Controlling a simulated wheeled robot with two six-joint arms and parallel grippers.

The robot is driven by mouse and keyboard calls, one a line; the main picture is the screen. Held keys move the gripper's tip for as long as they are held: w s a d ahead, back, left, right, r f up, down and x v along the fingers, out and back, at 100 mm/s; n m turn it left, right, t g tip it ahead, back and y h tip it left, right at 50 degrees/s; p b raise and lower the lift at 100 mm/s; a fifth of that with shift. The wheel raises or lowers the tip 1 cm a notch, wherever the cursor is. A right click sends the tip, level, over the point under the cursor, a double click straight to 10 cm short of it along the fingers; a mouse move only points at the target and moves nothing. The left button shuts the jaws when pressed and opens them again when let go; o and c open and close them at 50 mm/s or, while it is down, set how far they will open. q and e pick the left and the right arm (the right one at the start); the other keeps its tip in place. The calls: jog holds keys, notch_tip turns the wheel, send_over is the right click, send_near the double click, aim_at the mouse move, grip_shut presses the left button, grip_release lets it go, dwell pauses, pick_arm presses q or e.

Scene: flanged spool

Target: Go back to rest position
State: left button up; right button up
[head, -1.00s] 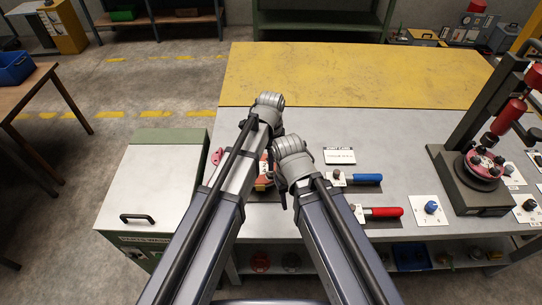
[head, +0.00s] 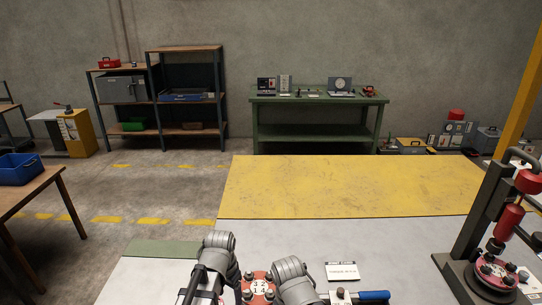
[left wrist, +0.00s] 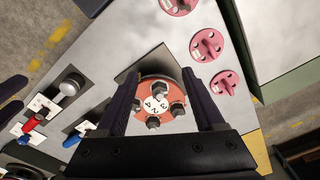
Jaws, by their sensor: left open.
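The spool's red flange (head: 258,288), with bolts and a white numbered centre, shows between my two arms at the bottom of the head view. In the left wrist view the flange (left wrist: 157,103) lies between the two spread dark fingers of my left gripper (left wrist: 160,74). The gripper is open, and I see no finger clearly touching the flange. Whether the fingers are above the spool or beside it, I cannot tell. My right arm's wrist shows at the bottom of the head view, but its jaws are hidden.
A blue-handled tool (head: 360,296) and a sign (head: 342,271) are to the right. A press with red parts (head: 508,222) stands at the far right. The table's yellow far half (head: 345,185) is clear.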

pick_arm(q)
jog(key=s+a+n, duration=0.5)
jog(key=n, duration=0.1)
jog(key=s+d+f+m+b, duration=0.2)
jog(key=d+f+b, duration=0.1)
jog(key=d, duration=0.2)
jog(key=s+d+f+m+y+b, duration=0.1)
jog(key=s+d+f+b, duration=0.2)
jog(key=d, duration=0.3)
jog(key=shift+d+f+m+g, duration=0.15)
jog(key=shift+m+g, duration=0.25)
dwell(1.0)
